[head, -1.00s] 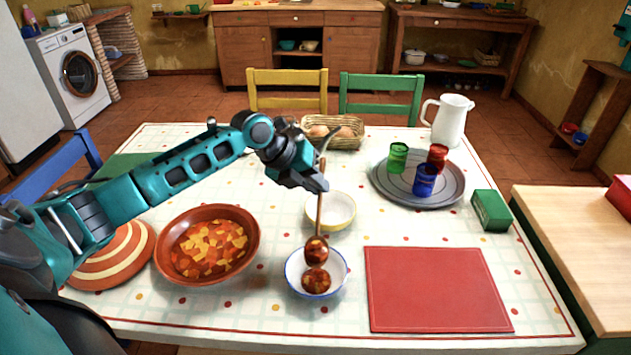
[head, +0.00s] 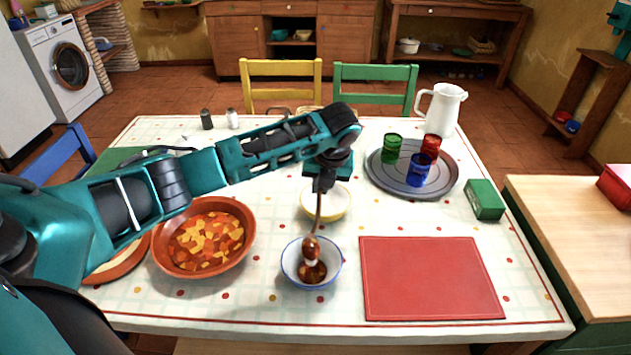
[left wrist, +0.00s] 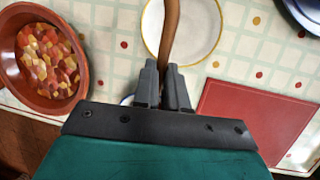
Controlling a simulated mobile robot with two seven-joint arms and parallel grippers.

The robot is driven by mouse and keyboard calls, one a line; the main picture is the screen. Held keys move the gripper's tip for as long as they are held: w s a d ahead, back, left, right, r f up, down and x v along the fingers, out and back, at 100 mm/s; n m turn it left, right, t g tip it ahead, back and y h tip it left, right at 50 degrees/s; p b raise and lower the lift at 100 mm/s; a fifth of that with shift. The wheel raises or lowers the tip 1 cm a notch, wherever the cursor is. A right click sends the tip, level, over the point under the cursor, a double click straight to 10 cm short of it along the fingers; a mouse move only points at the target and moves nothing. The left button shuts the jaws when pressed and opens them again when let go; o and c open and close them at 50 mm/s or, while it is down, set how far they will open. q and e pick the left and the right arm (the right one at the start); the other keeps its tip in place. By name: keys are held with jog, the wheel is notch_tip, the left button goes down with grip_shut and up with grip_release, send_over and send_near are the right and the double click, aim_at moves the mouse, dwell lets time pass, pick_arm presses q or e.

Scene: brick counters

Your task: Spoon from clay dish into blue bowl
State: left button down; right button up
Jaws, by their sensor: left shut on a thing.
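The clay dish (head: 205,268) at the left holds a chunky orange and red stew; it also shows in the left wrist view (left wrist: 72,100). The blue-rimmed white bowl (head: 333,268) stands to its right with some brown-red food in it. My left gripper (head: 321,188) is shut on the wooden spoon (head: 318,212), gripping its handle, which also shows in the left wrist view (left wrist: 169,30). The spoon hangs nearly upright, with its brown-stained head over the blue-rimmed bowl. I cannot tell whether the head touches the food. My right gripper is out of view.
A yellow-rimmed bowl (head: 340,205) stands just behind, under my left gripper. A red mat (head: 430,278) lies bare at the right. Further back are a grey tray (head: 385,182) with cups, a white jug (head: 441,108) and a green box (head: 484,200).

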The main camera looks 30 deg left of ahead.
pick_arm(q)
jog(key=g+y, duration=0.1)
jog(key=d+g+y+b, duration=0.1)
jog(key=y, duration=0.1)
jog(key=w+f+n+g+y, duration=0.1)
jog(key=y, duration=0.1)
jog(key=shift+d+g, duration=0.2)
jog(key=shift+g, duration=0.1)
jog(key=shift+r+g+y+b, duration=0.1)
jog(key=shift+g+y+b, duration=0.2)
jog(key=shift+b, duration=0.3)
jog(key=shift+r, duration=0.1)
